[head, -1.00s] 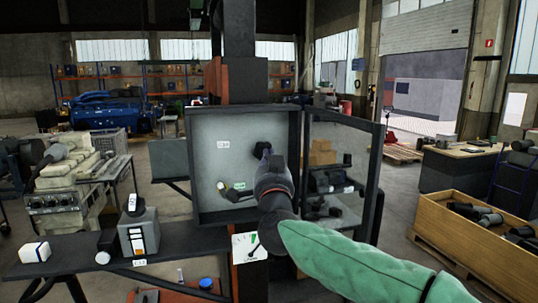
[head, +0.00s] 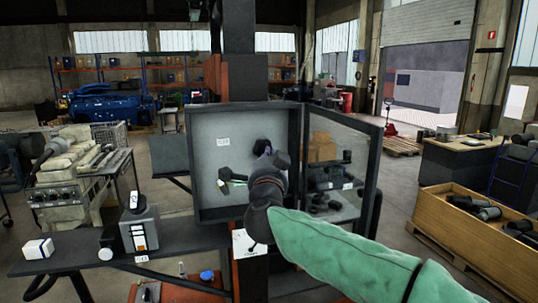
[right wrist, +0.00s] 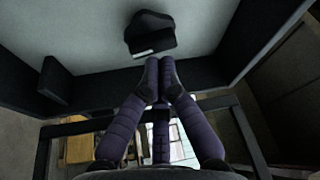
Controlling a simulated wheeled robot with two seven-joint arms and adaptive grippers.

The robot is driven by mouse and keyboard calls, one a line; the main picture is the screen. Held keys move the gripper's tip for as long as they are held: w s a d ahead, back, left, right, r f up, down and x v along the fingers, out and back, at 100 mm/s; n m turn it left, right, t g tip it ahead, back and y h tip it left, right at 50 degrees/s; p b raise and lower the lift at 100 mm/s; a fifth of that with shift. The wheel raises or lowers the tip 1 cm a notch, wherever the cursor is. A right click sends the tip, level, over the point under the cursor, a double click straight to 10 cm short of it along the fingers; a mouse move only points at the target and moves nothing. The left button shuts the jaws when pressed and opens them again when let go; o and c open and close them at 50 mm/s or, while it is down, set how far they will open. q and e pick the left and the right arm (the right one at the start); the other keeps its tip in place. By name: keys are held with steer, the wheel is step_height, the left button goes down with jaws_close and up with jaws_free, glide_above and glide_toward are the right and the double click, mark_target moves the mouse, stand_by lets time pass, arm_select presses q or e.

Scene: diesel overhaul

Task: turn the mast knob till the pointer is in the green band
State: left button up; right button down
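The open grey cabinet (head: 197,190) on the mast holds a black knob-like fitting (head: 226,175) with a small label under it; I cannot tell for sure that it is the mast knob. A second dark part (head: 262,146) sits higher, by my fingers. My right gripper (head: 266,154) is in front of the cabinet. In the right wrist view its purple fingers (right wrist: 159,68) are together, nothing visible between them, pointing at a black fitting (right wrist: 150,34) and apart from it. The white dial card (head: 240,244) below the cabinet is partly covered by my arm; its pointer and band cannot be read. My left gripper is out of view.
The cabinet's glazed door (head: 372,170) stands open at the right, close to my right forearm. A dark shelf (head: 185,240) at the left carries a grey device (head: 140,232) and a white box (head: 38,248). A wooden crate (head: 450,235) stands at the right.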

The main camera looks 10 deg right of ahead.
steer(key=m, duration=0.1)
steer(key=m+g+p, duration=0.1)
steer(key=shift+r+m, duration=0.3)
steer(key=shift+f+m+g+p, duration=0.25)
steer(key=shift+m+g+p, duration=0.25)
steer(key=shift+m, duration=0.6)
steer(key=m+g+p, duration=0.1)
steer(key=m+p, duration=0.1)
steer(key=m, duration=0.2)
